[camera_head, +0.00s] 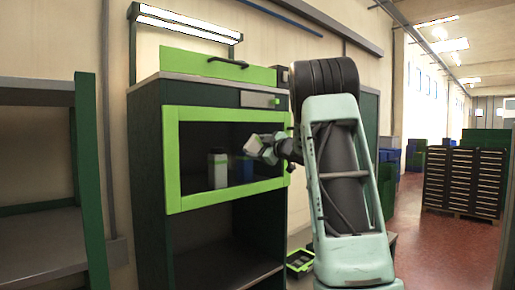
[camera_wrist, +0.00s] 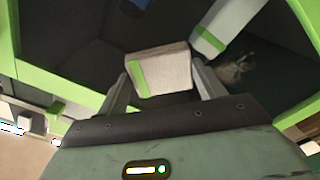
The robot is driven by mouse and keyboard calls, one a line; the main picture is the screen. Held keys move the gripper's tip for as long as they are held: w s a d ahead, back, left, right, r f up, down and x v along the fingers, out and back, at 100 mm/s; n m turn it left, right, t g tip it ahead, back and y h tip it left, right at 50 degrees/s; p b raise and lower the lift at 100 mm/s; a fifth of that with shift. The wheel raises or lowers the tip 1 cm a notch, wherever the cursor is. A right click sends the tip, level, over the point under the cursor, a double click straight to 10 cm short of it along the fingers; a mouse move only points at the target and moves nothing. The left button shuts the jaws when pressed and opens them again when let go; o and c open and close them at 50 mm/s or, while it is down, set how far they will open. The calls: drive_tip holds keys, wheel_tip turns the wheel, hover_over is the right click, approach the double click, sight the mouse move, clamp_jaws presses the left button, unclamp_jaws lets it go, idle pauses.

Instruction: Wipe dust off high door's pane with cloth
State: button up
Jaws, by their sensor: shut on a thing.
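The high door is a bright green frame (camera_head: 174,160) around a dark see-through pane (camera_head: 195,142), on the upper part of a dark green cabinet. My gripper (camera_head: 256,148) is in front of the pane's right half. In the wrist view my gripper (camera_wrist: 162,78) is shut on a whitish block-shaped cloth (camera_wrist: 168,70) with a green stripe. The pane (camera_wrist: 75,60) fills much of that view. A pale dust smudge (camera_wrist: 237,72) shows to the right of the cloth, beyond the right finger. I cannot tell whether the cloth touches the pane.
Behind the pane stand a white container (camera_head: 217,172) and a blue one (camera_head: 243,170). An open shelf lies below the door. A green-edged rack (camera_head: 88,165) stands at the left. A small tray (camera_head: 300,262) lies on the floor near the cabinet. Open floor (camera_head: 408,215) extends right.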

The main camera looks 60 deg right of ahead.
drive_tip(key=shift+b+v, duration=0.55)
drive_tip(key=shift+v, duration=2.35)
drive_tip(key=v, duration=0.3)
drive_tip(key=shift+b, duration=0.4)
drive_tip(key=shift+w+a, duration=0.1)
drive_tip(key=b, duration=0.7)
approach(227, 164)
drive_tip(key=shift+x, duration=2.05)
drive_tip(key=shift+x, duration=1)
